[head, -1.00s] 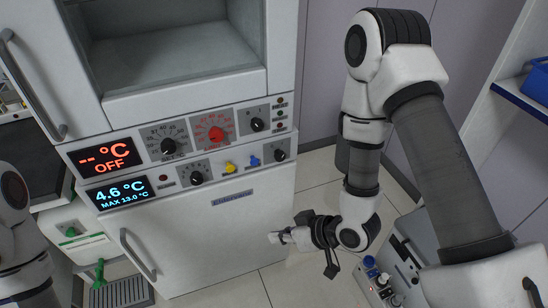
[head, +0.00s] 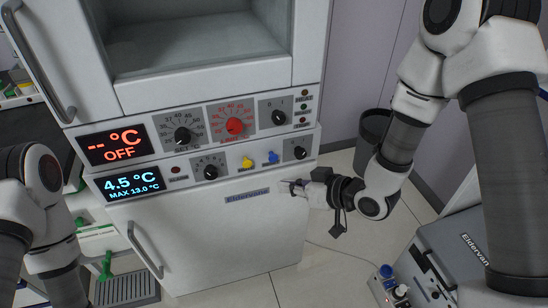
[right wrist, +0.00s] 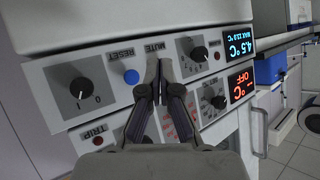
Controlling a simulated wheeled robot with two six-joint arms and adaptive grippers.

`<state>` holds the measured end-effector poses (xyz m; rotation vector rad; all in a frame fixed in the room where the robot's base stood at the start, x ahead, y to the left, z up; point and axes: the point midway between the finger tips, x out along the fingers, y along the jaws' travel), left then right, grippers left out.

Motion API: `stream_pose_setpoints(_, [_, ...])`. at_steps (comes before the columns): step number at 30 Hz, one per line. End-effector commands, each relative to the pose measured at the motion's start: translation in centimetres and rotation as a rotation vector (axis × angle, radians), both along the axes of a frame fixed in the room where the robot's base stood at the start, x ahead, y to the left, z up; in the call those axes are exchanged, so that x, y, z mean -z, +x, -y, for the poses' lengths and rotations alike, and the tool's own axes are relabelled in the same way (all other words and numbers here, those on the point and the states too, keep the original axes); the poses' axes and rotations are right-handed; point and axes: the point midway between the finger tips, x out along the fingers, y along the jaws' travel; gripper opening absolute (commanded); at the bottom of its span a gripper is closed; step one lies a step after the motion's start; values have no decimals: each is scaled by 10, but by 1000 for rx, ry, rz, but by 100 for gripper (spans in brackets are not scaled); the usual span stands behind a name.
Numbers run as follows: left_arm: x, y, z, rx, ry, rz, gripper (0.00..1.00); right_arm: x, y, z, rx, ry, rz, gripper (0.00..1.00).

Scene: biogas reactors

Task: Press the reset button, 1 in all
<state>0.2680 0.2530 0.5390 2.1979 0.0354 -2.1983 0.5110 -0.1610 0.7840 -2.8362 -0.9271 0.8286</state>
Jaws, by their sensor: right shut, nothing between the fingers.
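The reset button is the blue button (head: 273,157) on the lower strip of the cabinet's control panel. In the right wrist view the blue button (right wrist: 130,76) is beside the word RESET, left of my fingers. The yellow button (head: 247,163) is to its left in the head view; in the right wrist view my fingers hide it near the word MUTE. My right gripper (head: 285,187) is shut and empty, in front of the cabinet and below the blue button in the head view. In the right wrist view my right gripper (right wrist: 159,68) points at the panel. My left gripper is out of view.
Black knobs (head: 211,172) and a red dial (head: 235,126) are close around the buttons. The displays (head: 131,184) read 4.5 °C and OFF. A dark bin (head: 374,128) stands right of the cabinet. A grey Eldervan unit (head: 445,262) is at the lower right.

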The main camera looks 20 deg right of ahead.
Motion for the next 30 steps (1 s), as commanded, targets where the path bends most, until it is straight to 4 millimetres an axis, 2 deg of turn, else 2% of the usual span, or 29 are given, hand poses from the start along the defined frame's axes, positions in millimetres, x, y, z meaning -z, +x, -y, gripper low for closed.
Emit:
stream_pose_setpoints(6, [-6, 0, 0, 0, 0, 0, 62, -2, 33, -1, -1, -1, 3, 0])
stream_pose_setpoints(12, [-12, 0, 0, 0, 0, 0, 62, -1, 52, -2, 1, 1, 0, 0])
stream_pose_setpoints(30, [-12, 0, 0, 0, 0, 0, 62, 0, 56, -2, 1, 1, 0, 0])
